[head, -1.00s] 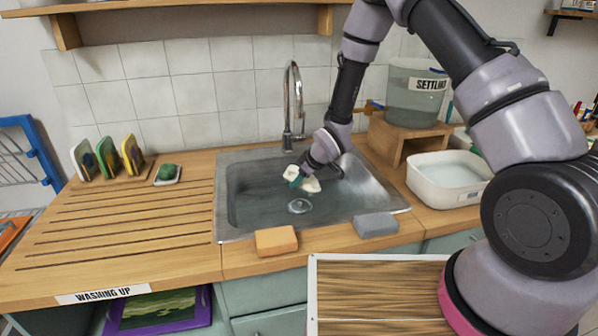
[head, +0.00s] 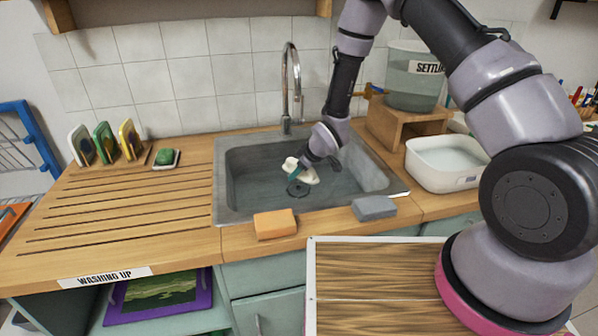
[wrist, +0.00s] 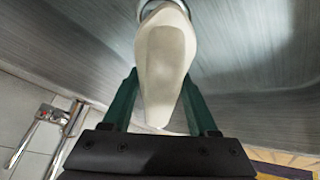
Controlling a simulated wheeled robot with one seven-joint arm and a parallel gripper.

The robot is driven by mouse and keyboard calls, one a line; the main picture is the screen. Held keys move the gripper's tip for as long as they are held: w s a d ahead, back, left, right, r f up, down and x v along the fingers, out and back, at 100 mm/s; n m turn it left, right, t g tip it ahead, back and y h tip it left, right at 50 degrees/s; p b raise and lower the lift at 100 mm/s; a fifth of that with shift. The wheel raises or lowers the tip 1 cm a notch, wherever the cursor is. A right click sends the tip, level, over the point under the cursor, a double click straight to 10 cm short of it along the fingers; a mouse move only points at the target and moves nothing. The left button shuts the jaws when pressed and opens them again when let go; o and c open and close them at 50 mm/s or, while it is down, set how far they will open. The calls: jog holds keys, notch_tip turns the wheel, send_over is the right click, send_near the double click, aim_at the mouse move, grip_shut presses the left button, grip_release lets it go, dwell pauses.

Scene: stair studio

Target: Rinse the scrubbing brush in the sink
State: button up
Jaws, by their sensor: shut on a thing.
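The scrubbing brush shows as a cream-white body (wrist: 163,60) between the two green fingers of my gripper (wrist: 165,95) in the wrist view. My gripper is shut on it. In the head view the brush (head: 307,177) is held low inside the metal sink (head: 232,207), just above or near the drain (head: 297,189). I cannot tell whether it touches the sink floor. Its bristles are not visible. The tall curved tap (head: 298,75) stands behind the sink, and no stream shows from it.
An orange block (head: 275,224) and a grey block (head: 374,208) lie on the sink's front edge. A white basin (head: 446,180) of water stands to the right. A slotted drainboard (head: 120,215), a green block in a dish (head: 165,157) and upright pads (head: 104,143) are to the left.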

jog(key=shift+r, duration=0.1)
jog(key=shift+r, duration=5.5)
notch_tip(320, 180, up, 4)
